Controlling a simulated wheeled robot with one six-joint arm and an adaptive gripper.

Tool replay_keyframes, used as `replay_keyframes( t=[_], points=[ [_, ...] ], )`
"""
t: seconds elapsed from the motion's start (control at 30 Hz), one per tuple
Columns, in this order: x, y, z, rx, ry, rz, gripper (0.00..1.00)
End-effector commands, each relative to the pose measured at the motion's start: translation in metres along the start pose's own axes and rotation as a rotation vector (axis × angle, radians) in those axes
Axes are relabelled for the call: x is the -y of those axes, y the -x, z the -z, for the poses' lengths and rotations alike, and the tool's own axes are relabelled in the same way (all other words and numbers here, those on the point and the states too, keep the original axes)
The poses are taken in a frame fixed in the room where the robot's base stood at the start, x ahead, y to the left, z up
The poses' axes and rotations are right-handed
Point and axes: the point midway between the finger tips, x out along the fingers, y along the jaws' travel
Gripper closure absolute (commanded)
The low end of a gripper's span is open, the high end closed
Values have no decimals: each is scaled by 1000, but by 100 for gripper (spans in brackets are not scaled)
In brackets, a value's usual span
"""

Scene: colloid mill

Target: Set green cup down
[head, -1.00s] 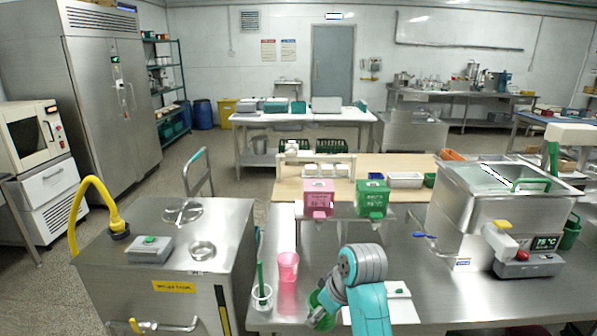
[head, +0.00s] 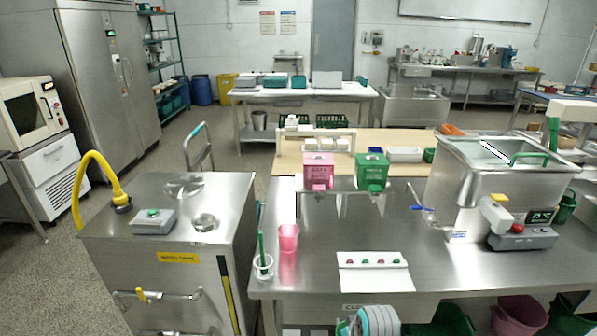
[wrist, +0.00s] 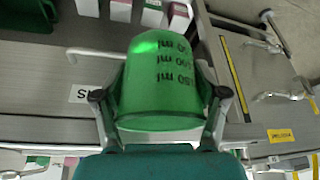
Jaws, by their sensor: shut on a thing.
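The green cup (wrist: 160,80) is translucent with dark ml markings. In the wrist view it fills the middle, between the two fingers of my gripper (wrist: 160,98), which are shut on its sides. In the head view my arm shows only at the bottom edge, in front of the steel counter (head: 315,268). The gripper and nearly all of the cup are cut off there. I cannot see the cup resting on any surface.
A pink cup (head: 288,238) stands on the counter beside a clear beaker (head: 263,267) holding a green stick. A white board with pink and green dots (head: 375,280) lies near the front edge. Pink (head: 318,171) and green (head: 372,170) dispensers stand behind. The middle counter is clear.

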Motion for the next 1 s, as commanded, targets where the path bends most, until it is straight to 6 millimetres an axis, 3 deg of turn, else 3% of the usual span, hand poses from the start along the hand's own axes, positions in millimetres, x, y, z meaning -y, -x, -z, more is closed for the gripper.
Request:
replay_keyframes(
  t=[0.03, 0.2, 0.4, 0.57, 0.87, 1.0],
  points=[
    [-4, -12, -20, 6, -36, -16, 66],
    [-18, -42, -70, -1, -151, -71, 66],
    [-27, -61, -111, -10, -234, -113, 67],
    [-30, -66, -124, -15, -259, -128, 67],
    [-30, -69, -126, -15, -263, -130, 67],
    [-29, -90, -139, -10, -262, -129, 67]
  ],
)
